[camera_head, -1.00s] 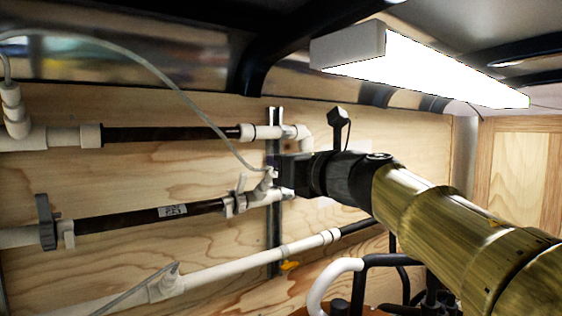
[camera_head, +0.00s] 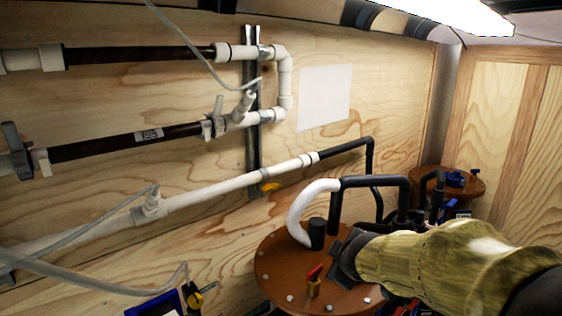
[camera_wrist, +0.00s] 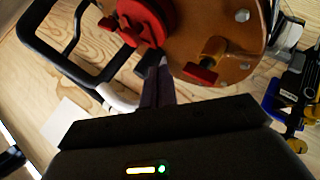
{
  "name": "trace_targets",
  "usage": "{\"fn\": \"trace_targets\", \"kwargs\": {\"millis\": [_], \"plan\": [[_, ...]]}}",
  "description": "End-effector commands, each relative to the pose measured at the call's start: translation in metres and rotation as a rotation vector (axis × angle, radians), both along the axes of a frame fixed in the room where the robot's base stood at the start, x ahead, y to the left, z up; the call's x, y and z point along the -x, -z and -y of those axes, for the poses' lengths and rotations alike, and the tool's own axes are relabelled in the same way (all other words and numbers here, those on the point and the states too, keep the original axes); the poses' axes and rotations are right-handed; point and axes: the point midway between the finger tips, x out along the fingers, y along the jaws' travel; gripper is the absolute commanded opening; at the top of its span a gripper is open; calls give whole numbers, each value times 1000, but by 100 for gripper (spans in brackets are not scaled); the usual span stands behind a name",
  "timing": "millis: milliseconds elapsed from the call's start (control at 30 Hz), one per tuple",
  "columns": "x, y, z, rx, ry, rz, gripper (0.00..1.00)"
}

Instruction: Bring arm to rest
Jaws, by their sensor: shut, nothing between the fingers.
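My gold-sleeved arm reaches in from the lower right in the head view. My dark gripper (camera_head: 345,256) is at its end, in front of the brown round lid (camera_head: 280,262) of a filter vessel. In the wrist view my gripper (camera_wrist: 156,68) shows two narrow fingers together, with nothing between them. Their tips appear close to the brown lid (camera_wrist: 225,30) and a black pipe; I cannot tell whether they touch. A red-handled valve (camera_head: 314,278) on the lid stands left of the gripper; the wrist view shows a red handle (camera_wrist: 200,74).
A white hose elbow (camera_head: 302,212) and black pipes (camera_head: 372,182) rise behind the gripper. White and black pipes run along the plywood wall at left. A second brown lid (camera_head: 450,181) stands at the back right. Blue and yellow clamps (camera_wrist: 290,100) show at the wrist view's right.

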Motion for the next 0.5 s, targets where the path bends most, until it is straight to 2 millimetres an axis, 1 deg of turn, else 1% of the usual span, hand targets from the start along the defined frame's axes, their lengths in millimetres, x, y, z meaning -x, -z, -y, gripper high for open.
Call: {"fn": "trace_targets", "kwargs": {"millis": [33,67,100,167,200,233,300,400,500], "plan": [[18,25,7,-74,94,-80,0],[29,39,11,-120,157,-127,0],[45,57,14,-180,241,-188,0],[70,81,19,-263,368,-277,0],[87,97,20,-316,456,-335,0],[101,107,21,-351,520,-378,0],[129,127,22,-426,660,-465,0],[159,145,20,-496,806,-551,0],[172,151,18,-526,874,-585,0]]}}
